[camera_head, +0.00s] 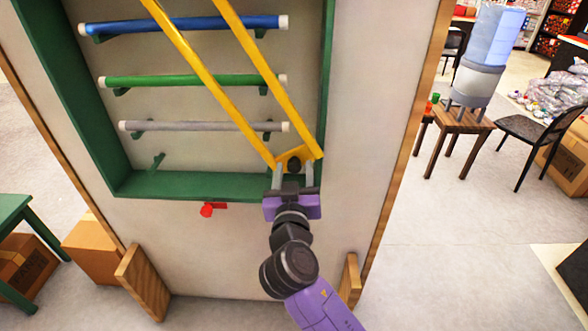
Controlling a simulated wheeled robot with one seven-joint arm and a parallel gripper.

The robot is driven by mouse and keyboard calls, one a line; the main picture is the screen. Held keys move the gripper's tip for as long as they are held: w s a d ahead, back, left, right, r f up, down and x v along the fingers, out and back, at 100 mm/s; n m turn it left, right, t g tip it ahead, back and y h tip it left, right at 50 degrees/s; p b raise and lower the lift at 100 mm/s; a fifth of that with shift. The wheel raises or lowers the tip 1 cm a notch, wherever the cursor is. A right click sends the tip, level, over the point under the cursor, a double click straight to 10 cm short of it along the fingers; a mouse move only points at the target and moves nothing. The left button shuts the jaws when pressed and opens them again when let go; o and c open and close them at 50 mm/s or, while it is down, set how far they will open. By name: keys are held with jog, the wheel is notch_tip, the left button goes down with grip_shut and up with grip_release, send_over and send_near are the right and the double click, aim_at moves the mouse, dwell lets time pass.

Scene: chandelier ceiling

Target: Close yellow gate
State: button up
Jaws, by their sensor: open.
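The yellow gate (214,86) is a pair of long yellow bars joined at the lower end by a short yellow piece with a dark round knob. It slants from the top left down to the lower right corner of a green frame (190,186) on an upright board. My gripper (293,170) is at the gate's lower end, its two pale fingers apart on either side of the yellow end piece. I cannot tell whether the fingers touch it. The gate's upper end is out of view.
Blue (185,25), green (192,81) and grey (204,126) horizontal bars sit behind the gate inside the frame. A red handle (211,209) is below the frame. Wooden feet (143,283) support the board.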

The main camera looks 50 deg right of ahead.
jog(key=shift+c, duration=0.4)
grip_shut()
dwell(0.9)
